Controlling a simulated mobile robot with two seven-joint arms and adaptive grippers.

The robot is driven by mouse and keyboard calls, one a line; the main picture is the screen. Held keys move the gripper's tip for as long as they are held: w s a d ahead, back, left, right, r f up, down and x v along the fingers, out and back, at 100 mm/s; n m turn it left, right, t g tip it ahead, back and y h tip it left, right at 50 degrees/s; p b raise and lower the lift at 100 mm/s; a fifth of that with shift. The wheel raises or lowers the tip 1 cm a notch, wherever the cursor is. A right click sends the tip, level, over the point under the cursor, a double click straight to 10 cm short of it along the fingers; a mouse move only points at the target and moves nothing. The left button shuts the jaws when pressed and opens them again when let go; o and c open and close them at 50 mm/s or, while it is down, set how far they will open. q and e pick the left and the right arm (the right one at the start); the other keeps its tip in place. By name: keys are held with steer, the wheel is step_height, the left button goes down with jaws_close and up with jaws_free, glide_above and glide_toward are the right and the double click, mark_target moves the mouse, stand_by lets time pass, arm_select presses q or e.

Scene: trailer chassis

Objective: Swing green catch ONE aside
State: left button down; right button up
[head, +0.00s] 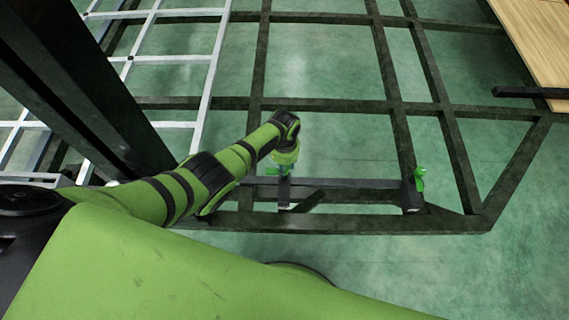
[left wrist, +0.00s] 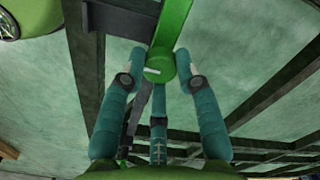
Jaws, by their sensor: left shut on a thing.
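My left gripper (head: 285,172) is low at the near rail of the dark chassis frame. In the left wrist view, my left gripper's teal fingers (left wrist: 158,72) are closed around the rounded end of a green catch (left wrist: 172,28). The catch's green arm runs up from between the fingertips to the top of that view. In the head view this catch is mostly hidden by the gripper. A second green catch (head: 419,180) stands upright on a dark block at the right end of the same bar. No number shows on either catch. My right gripper is not in view.
The dark chassis frame (head: 395,108) has several crossing beams around my left gripper. A pale ladder-like frame (head: 210,70) lies at the left. A wooden panel (head: 540,45) is at the top right. Open green floor (head: 420,265) lies in front of the near rail.

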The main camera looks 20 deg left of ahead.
mark_target(285, 167)
arm_select(q)
steer(key=shift+s+f, duration=0.1)
steer(key=shift+s, duration=0.05)
steer(key=c, duration=0.9)
jaws_free()
step_height(285, 167, up, 12)
stand_by(0.4)
